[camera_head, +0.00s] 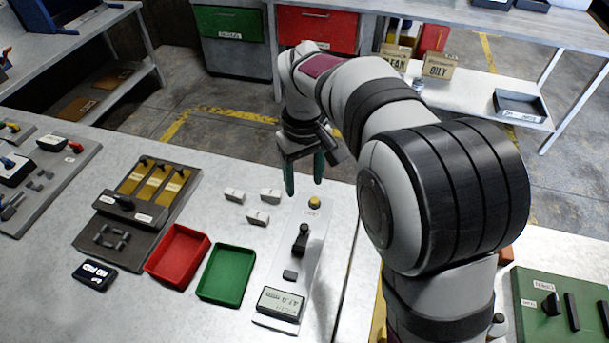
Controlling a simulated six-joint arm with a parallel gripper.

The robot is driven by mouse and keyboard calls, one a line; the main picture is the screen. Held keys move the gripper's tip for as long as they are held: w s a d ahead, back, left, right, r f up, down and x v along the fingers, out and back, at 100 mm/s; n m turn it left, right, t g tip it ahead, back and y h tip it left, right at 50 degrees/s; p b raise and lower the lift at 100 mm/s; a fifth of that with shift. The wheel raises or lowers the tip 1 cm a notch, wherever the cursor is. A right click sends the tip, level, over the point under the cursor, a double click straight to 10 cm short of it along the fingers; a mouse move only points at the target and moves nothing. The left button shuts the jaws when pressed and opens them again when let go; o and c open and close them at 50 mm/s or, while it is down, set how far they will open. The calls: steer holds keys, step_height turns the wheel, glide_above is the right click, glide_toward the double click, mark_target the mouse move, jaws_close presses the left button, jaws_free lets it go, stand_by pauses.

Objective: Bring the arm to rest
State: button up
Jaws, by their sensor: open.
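My arm reaches from the lower right up and over to the left, white and grey with dark bands. My gripper (304,178) hangs from its end, pointing down above the far edge of the metal table (215,320). Its two green fingers are apart, with nothing visible between them. It is just beyond the grey panel (288,255) with a yellow button (314,203), a black lever (301,238) and a small display (279,302). The fingertips look close to the button, but I cannot tell their height above the table.
Several small white blocks (270,195) lie left of the panel. A red tray (178,256), a green tray (227,274) and a dark board with yellow slots (150,185) are further left. A green panel (560,305) stands at lower right. A shelved bench (470,95) stands behind.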

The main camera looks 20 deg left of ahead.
steer(key=s+d+r+m+y, duration=0.1)
steer(key=s+d+r+m, duration=0.3)
steer(key=s+d+m, duration=0.9)
steer(key=s+d+f+m, duration=0.1)
steer(key=s+d, duration=0.4)
steer(key=s, duration=0.6)
steer(key=shift+d+f+m+y, duration=0.3)
steer(key=shift+f+y, duration=0.1)
steer(key=shift+f, duration=0.45)
